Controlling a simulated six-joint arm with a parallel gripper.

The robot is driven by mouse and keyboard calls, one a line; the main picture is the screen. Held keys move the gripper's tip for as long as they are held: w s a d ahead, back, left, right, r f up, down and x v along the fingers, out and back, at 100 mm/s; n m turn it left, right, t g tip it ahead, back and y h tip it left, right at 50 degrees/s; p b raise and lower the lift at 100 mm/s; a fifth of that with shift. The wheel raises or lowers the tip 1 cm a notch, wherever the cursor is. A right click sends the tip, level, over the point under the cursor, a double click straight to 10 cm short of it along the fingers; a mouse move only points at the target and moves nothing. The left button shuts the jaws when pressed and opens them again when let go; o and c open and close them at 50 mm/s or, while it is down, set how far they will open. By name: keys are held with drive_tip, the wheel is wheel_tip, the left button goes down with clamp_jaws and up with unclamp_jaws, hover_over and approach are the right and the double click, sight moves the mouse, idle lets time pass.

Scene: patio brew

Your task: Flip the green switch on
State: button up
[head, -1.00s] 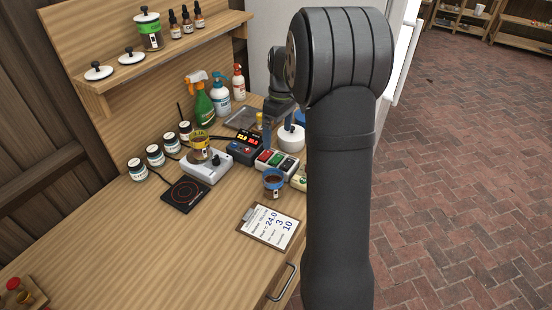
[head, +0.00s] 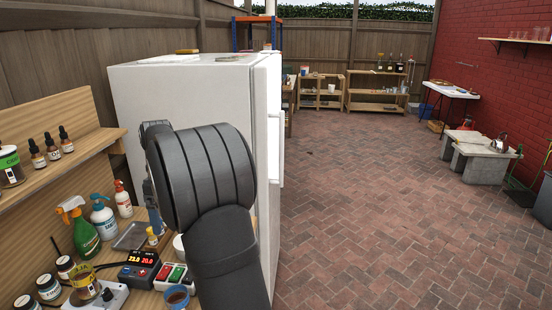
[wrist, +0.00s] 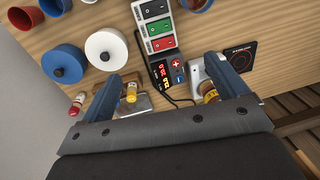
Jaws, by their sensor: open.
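The green switch also shows in the head view (head: 177,273), on the bench left of my arm. I cannot tell which way its rocker is set. My gripper (wrist: 163,67) is open and empty, with its blue fingers spread wide. The switch lies beyond the fingertips in the wrist view, apart from them. In the head view my arm hides most of the gripper.
A red-digit controller (head: 139,270) stands beside the switch box. A brown-filled blue cup (head: 176,298) is near the box in front. Spray and pump bottles (head: 103,218) stand behind, and a white fridge (head: 200,95) rises beyond the bench.

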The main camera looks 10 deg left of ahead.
sight(173, 278)
drive_tip(key=shift+s+f, duration=1.05)
drive_tip(key=shift+f, duration=0.15)
drive_tip(key=c, duration=1.1)
drive_tip(key=shift+f, duration=0.1)
clamp_jaws()
drive_tip(key=f, duration=0.4)
drive_tip(key=s+f, duration=0.1)
drive_tip(key=f, duration=0.4)
drive_tip(key=s+f, duration=0.1)
drive_tip(key=f, duration=0.4)
drive_tip(key=shift+s+f, duration=0.1)
drive_tip(key=shift+f, duration=0.25)
drive_tip(key=shift+r, duration=0.1)
drive_tip(key=shift+w+r, duration=0.3)
drive_tip(key=shift+w, duration=0.5)
